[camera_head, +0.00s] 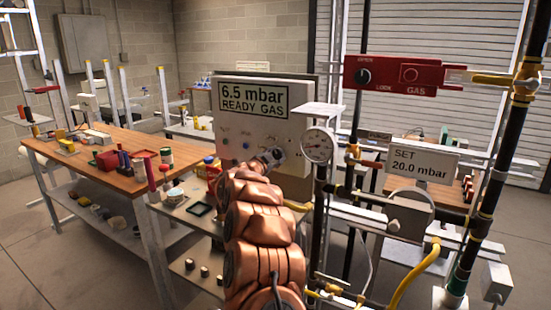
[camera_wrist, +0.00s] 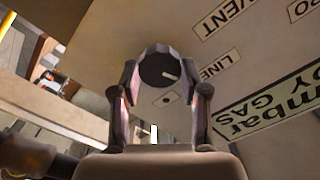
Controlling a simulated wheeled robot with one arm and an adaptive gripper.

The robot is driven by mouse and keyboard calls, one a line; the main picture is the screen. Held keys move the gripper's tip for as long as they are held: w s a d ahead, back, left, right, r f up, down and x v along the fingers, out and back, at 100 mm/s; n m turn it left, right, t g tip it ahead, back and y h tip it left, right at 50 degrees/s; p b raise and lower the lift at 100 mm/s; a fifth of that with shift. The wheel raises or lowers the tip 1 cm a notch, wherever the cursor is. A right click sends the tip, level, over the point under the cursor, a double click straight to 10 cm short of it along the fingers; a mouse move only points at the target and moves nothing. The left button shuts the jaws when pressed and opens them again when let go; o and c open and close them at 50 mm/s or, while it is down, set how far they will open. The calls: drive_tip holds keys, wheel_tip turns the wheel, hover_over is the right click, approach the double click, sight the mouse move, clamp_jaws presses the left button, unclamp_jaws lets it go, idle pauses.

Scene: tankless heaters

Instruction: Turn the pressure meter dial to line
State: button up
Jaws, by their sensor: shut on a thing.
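The VENT label (camera_wrist: 226,18) is higher up. My gripper (camera_wrist: 161,80) has its fingers on either side of the dial, shut on it. In the head view my gripper (camera_head: 270,157) reaches the lower right of the panel (camera_head: 232,135), and the dial cannot be made out there. The panel's display sign (camera_head: 253,99) reads 6.5 mbar READY GAS.
A round pressure gauge (camera_head: 318,145) on a black pipe stands just right of my gripper. A SET 20.0 mbar sign (camera_head: 422,163) and a red gas valve box (camera_head: 405,76) are further right. A cluttered wooden table (camera_head: 125,140) is at left.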

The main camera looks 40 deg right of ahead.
drive_tip(key=shift+f, duration=0.1)
drive_tip(key=o, duration=1.1)
drive_tip(key=shift+o, duration=0.2)
drive_tip(key=shift+a, duration=0.1)
drive_tip(key=v, duration=1.2)
